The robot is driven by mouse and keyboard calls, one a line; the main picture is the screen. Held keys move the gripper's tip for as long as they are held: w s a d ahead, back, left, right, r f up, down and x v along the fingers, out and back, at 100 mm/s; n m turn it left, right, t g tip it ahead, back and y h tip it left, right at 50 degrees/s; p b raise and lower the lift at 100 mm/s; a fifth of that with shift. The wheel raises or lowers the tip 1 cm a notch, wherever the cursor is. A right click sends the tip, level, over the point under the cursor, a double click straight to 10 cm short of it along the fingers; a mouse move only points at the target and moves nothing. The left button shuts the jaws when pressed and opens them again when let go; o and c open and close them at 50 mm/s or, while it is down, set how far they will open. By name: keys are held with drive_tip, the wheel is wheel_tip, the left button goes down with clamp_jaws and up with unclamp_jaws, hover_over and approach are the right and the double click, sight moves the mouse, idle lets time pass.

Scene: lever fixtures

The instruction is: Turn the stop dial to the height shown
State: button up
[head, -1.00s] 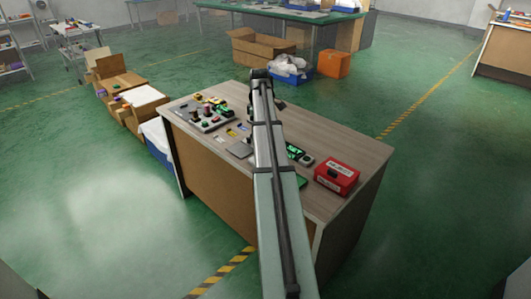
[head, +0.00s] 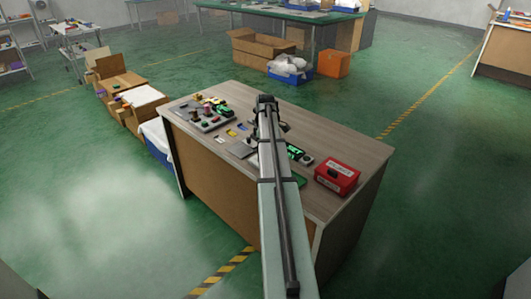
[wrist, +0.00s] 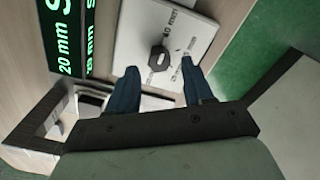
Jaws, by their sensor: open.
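The dial lies between and beyond the fingertips in the picture, and nothing is held. A black display (wrist: 64,38) to the left shows green text with "20 mm". In the head view the display (head: 297,153) stands right of my arm; my arm hides the dial and fingertips.
The wooden bench (head: 340,148) carries a red box (head: 337,177) at the right and a cluster of controls (head: 208,113) at the left. A grey plate (head: 241,149) lies left of my arm. The bench's far right top is clear.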

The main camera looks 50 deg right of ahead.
drive_tip(key=shift+f, duration=1.15)
clamp_jaws()
